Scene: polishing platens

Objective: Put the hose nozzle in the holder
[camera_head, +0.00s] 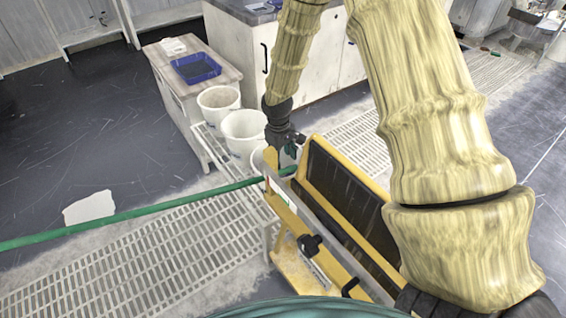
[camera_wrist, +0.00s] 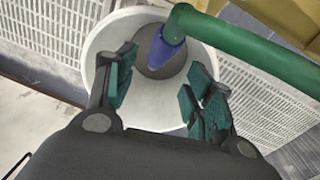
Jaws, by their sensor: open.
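The green hose (camera_head: 130,215) runs from the left edge to the yellow frame below my gripper (camera_head: 286,148). In the wrist view the hose (camera_wrist: 240,47) comes in from the right and bends down into a blue-purple nozzle (camera_wrist: 166,50). The nozzle points down over the mouth of a white bucket (camera_wrist: 110,40). My gripper (camera_wrist: 163,78) is open there, its green-padded fingers apart on either side of the nozzle's tip. I see no contact with the nozzle; its depth between the fingers is unclear. The nozzle is not clear in the head view. I cannot make out which thing is the holder.
White buckets (camera_head: 219,106) stand in a row behind my gripper. A yellow frame with a black panel (camera_head: 345,190) stands right under the arm. A cabinet (camera_head: 190,95) bears a blue tray (camera_head: 196,68). White grating (camera_head: 150,260) covers the floor; dark floor lies open at left.

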